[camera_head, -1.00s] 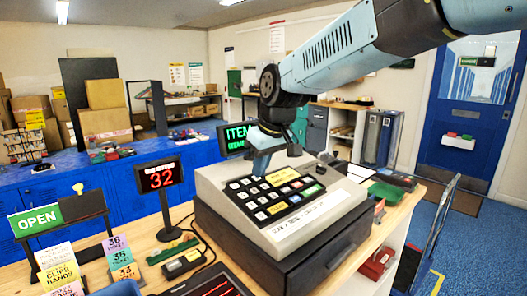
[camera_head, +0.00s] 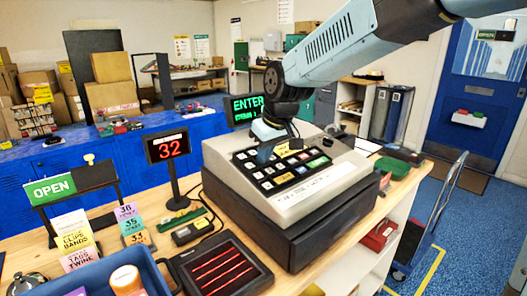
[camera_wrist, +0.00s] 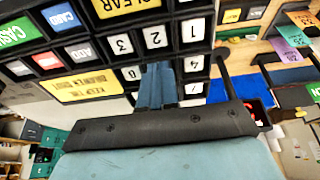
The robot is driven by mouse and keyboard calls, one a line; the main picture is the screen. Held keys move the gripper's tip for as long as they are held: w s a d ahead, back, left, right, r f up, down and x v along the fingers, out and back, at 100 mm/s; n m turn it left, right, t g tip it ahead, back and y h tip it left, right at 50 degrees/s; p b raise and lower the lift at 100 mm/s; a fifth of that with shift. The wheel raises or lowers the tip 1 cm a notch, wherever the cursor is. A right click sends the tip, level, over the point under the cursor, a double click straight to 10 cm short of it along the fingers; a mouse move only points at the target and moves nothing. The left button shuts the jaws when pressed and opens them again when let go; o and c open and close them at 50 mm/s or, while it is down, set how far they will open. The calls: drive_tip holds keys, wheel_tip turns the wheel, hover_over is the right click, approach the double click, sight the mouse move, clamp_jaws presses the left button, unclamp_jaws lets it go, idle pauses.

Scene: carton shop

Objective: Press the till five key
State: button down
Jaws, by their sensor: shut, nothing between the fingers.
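The grey till (camera_head: 335,180) stands on the wooden counter with its black keypad (camera_head: 283,165) facing up. My gripper (camera_head: 262,158) is shut and empty, pointing down at the keypad's white number keys. In the wrist view, the closed fingers (camera_wrist: 155,70) cover the spot between the 4 key (camera_wrist: 193,63) and the key (camera_wrist: 132,73) on the other side, just below the 2 key (camera_wrist: 155,37). The five key is not visible and appears hidden behind the fingers. I cannot tell whether the fingertips touch a key. The till screen (camera_head: 248,108) reads ENTER in green.
A red 32 display (camera_head: 167,146) on a post stands left of the till. A card reader-like black panel (camera_head: 220,265) and a blue crate (camera_head: 75,276) are in front. An OPEN sign (camera_head: 50,189) and ticket cards stand at left. A hand truck (camera_head: 433,220) stands at right.

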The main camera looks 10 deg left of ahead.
drive_tip(key=shift+s+f, duration=0.15)
drive_tip(key=shift+f, duration=0.3)
drive_tip(key=w+v, duration=0.1)
drive_tip(key=v, duration=1.3)
drive_tip(key=shift+a+r, duration=0.3)
drive_tip(key=shift+r, duration=0.15)
drive_tip(key=shift+s, duration=0.15)
idle(1.3)
drive_tip(key=s+d+f+m+t+h, duration=0.1)
drive_tip(key=s+d+f+m, duration=0.2)
drive_tip(key=d, duration=0.7)
drive_tip(key=s+d+f+m+t+h, duration=0.1)
drive_tip(key=s+d+f+m, duration=0.2)
drive_tip(key=s+d, duration=0.4)
drive_tip(key=s+d+f+m+h, duration=0.1)
drive_tip(key=s+d+f+m, duration=0.2)
drive_tip(key=d, duration=1.1)
drive_tip(key=shift+s+m+t, duration=0.4)
drive_tip(key=shift+s+m, duration=0.1)
drive_tip(key=shift+s, duration=0.7)
